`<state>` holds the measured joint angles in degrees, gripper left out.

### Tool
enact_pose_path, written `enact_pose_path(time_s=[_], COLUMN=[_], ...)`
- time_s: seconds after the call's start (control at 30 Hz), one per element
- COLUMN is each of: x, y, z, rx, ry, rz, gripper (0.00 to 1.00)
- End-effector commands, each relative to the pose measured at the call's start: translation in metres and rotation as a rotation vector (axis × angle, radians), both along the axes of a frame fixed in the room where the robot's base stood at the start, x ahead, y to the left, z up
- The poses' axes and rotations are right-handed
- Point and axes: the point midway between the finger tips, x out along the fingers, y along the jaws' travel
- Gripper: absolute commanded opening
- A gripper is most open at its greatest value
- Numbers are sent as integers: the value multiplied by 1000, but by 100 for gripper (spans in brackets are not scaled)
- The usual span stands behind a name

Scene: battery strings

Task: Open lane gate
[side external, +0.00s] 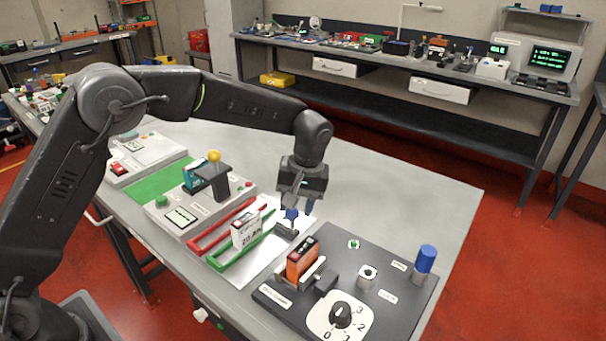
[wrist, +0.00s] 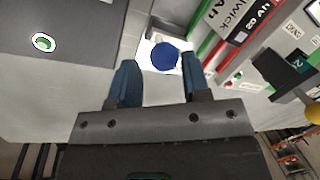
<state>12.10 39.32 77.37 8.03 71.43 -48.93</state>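The lane gate (side external: 287,230) is a small dark piece with a blue round knob (side external: 291,214) at the right end of the lanes. The knob also shows as a blue disc in the wrist view (wrist: 164,57). My gripper (side external: 298,203) is directly above the gate, pointing down. In the wrist view it (wrist: 160,75) is open, its two blue-grey fingers apart with the knob between and just beyond the tips. I cannot tell whether they touch it. The red lane (side external: 212,238) and green lane (side external: 222,262) run beside each other, with a white labelled battery (side external: 245,233) on them.
A black panel (side external: 384,311) at the front right carries an orange battery (side external: 302,256), a numbered dial (side external: 342,313) and a tall blue-topped post (side external: 426,258). A grey station (side external: 170,219) with a yellow-knobbed lever (side external: 214,157) stands left. The table behind the gripper is clear.

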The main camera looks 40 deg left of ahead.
Motion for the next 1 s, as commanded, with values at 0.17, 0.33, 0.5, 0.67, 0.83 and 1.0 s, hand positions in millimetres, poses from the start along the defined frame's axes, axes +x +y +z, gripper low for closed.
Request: enact_pose_path(time_s=[0.17, 0.33, 0.5, 0.67, 0.83, 1.0], x=[5, 9, 11, 12, 12, 12], y=[-8, -14, -17, -19, -19, -19], z=[41, 77, 101, 112, 113, 114], rx=[-3, -3, -2, -2, -2, -3], ry=[-6, -5, -4, -1, -1, -2], rz=[-2, -2, -1, -1, -1, -1], gripper=[43, 43, 43, 43, 43, 43])
